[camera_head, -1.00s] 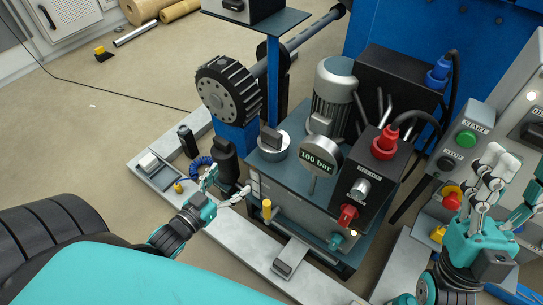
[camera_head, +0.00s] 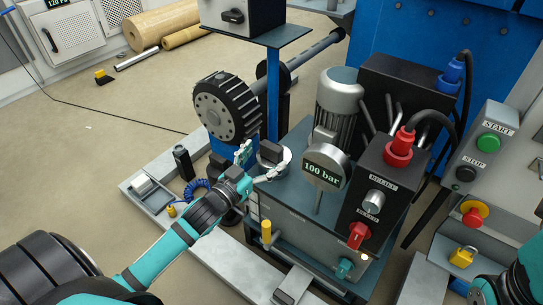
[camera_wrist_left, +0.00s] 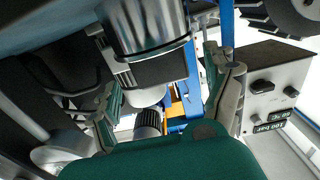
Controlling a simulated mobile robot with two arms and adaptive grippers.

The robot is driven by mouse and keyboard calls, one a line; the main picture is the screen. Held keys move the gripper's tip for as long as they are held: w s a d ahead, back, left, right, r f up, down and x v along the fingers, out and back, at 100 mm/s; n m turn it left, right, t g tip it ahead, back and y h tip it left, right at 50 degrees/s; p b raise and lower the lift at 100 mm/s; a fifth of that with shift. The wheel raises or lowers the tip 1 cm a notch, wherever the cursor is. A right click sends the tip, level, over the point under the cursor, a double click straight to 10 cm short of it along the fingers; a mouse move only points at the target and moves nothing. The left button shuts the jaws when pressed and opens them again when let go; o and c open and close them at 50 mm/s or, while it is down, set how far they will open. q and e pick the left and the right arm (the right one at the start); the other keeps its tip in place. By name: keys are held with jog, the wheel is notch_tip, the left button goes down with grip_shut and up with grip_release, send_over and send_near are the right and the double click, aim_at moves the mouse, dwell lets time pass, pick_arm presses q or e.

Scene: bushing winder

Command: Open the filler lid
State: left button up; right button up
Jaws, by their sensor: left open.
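The filler lid, which I take to be the round pale cap with a dark block on top (camera_head: 271,153), sits on the back left corner of the blue-grey tank top (camera_head: 290,200). My left gripper (camera_head: 259,160) is open at this cap, with one finger at its left and the other across its front edge. I cannot tell whether they touch it. In the left wrist view, the open fingers (camera_wrist_left: 165,100) stand either side of a silver cylinder with a dark box (camera_wrist_left: 145,35); contact is unclear. Only teal parts of my right arm show at the lower right, without fingers.
The motor (camera_head: 340,95), the 100 bar gauge (camera_head: 325,168) and the dark control box (camera_head: 380,190) crowd the tank to the right. A blue post (camera_head: 273,95) and a black toothed wheel (camera_head: 228,108) stand behind.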

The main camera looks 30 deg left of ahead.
aim_at(269, 153)
pick_arm(q)
jog(key=shift+w+d+b, duration=0.15)
jog(key=shift+w+b, duration=0.1)
jog(key=shift+w, duration=0.7)
jog(key=shift+w+d+b, duration=0.1)
jog(key=shift+w+b, duration=0.15)
jog(key=shift+w, duration=0.65)
jog(key=c, duration=1.7)
